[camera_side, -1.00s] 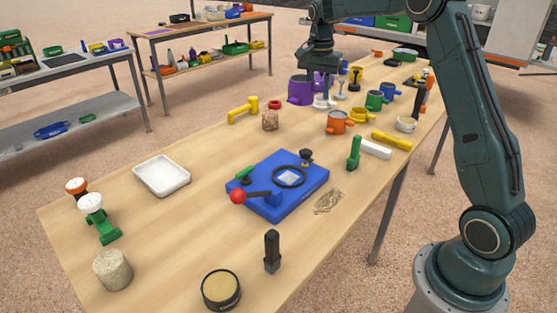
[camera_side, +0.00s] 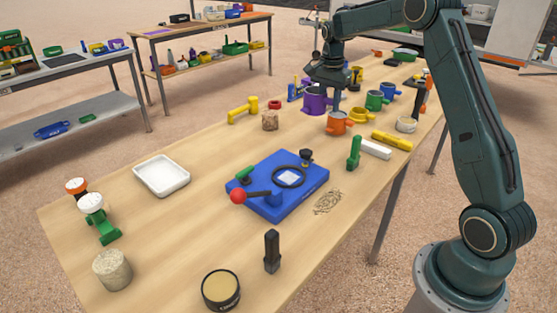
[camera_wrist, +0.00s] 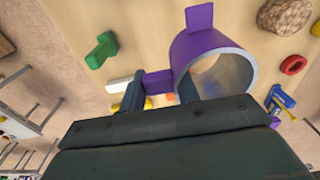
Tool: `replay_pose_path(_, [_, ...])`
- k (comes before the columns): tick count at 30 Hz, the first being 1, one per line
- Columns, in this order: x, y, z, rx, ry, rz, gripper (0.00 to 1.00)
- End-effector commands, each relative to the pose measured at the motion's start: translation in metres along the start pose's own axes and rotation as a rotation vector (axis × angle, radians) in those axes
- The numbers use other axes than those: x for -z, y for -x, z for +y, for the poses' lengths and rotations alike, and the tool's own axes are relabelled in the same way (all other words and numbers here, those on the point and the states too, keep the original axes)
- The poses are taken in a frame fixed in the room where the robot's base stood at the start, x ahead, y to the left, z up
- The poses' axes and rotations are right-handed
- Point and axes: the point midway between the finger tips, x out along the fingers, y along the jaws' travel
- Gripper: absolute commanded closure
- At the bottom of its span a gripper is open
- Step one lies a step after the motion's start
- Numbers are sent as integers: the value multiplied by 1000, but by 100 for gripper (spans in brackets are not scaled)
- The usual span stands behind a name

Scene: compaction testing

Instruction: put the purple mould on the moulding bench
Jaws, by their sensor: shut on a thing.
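The purple mould (camera_side: 314,101) is an open round cylinder with side tabs, toward the far part of the wooden table. In the wrist view the mould (camera_wrist: 187,55) shows its open end, and my gripper (camera_wrist: 160,88) is shut on one of its purple tabs, a finger on each side. In the side view my gripper (camera_side: 330,82) is just above and beside the mould. I cannot tell whether the mould touches the table. No thing is marked as the moulding bench; a blue base (camera_side: 302,205) with a black ring and red-knobbed lever sits mid-table.
Near the mould stand an orange cup-like mould (camera_side: 338,124), green (camera_side: 374,101) and blue (camera_side: 389,90) ones, a yellow hammer-shaped piece (camera_side: 240,110), a brown lump (camera_side: 270,121) and a red ring (camera_side: 274,104). A white tray (camera_side: 162,177) lies at left. Bare table surrounds the tray.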

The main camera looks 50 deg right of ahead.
Motion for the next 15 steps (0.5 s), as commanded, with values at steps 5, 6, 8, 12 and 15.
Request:
replay_pose_path(5, [-2,-35,0,-1,1,-1,90])
replay_pose_path(6, [-2,-43,0,-1,1,-1,90])
replay_pose_path(8, [-3,-54,0,-1,1,-1,90])
replay_pose_path(12, [-4,-77,0,-1,0,-1,90])
replay_pose_path(15, [-4,-86,0,1,0,0,90])
